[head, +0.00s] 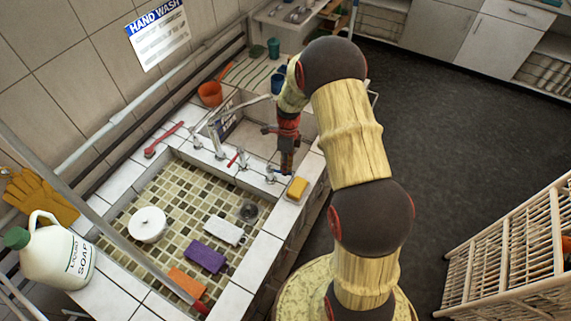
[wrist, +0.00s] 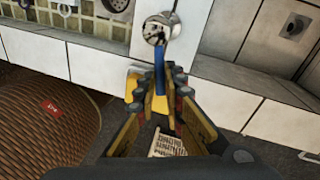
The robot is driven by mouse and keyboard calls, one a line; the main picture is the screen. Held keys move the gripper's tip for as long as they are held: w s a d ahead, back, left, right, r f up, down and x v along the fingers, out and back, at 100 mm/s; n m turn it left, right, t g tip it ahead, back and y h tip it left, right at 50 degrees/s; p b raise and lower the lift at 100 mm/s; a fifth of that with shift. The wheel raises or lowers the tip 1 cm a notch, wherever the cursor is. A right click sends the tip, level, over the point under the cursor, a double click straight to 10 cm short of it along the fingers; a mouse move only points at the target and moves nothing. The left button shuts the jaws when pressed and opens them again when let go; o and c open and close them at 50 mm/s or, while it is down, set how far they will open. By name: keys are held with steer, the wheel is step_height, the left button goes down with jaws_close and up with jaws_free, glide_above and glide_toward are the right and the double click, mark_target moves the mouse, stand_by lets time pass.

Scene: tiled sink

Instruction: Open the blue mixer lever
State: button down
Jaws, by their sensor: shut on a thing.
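The blue mixer lever (wrist: 160,62) shows in the wrist view as a slim blue bar. It runs from a round chrome fitting (wrist: 157,28) down between my fingertips. My gripper (wrist: 167,82) is shut on the lever's free end, one finger on each side. In the head view my gripper (head: 287,168) points down at the front edge of the tiled sink, beside a chrome fitting (head: 270,174). The blue lever cannot be made out there. A red lever (head: 233,159) stands farther left on the divider between the basins.
A yellow sponge (head: 297,188) lies on the rim close to my gripper. The left basin holds a white lidded pot (head: 148,224), a white block (head: 224,230), a purple block (head: 206,254) and an orange block (head: 187,282). A wooden rack (head: 515,250) stands right; the dark floor between is clear.

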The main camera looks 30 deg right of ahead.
steer(key=shift+s+a+m, duration=0.1)
steer(key=shift+a+m, duration=0.05)
steer(key=shift+m, duration=0.35)
steer(key=c, duration=1.9)
jaws_free()
steer(key=r, duration=0.4)
steer(key=w+d+r, duration=0.1)
steer(key=r, duration=0.6)
steer(key=shift+w+d+r, duration=0.3)
steer(key=shift+d+r, duration=0.05)
steer(key=shift+r, duration=0.05)
